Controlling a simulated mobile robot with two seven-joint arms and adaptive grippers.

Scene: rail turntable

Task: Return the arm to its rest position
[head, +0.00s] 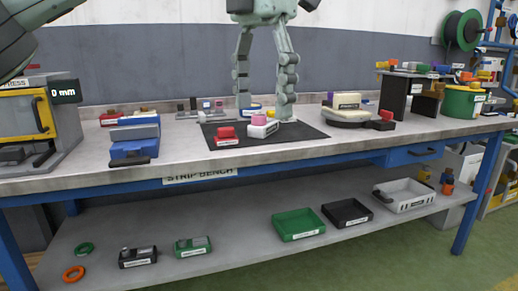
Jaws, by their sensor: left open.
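My left gripper (265,108) hangs down from the top middle of the head view, over the dark mat (312,132) on the bench. Its two long jointed fingers are spread apart, with nothing held between them. A white labelled block with a pink top (261,131) stands on the mat, near and just below the fingertips in the picture. I cannot tell how high the fingertips are above the mat. A red labelled block (227,140) sits to the left on the mat. My right gripper is not in view.
The bench (190,150) carries a press (30,125) at left, blue blocks (135,142), a round turntable (346,115) right of the mat, a dark stand (425,100) and a green tub (463,101). Trays (298,225) sit on the shelf below. Air above the bench middle looks clear.

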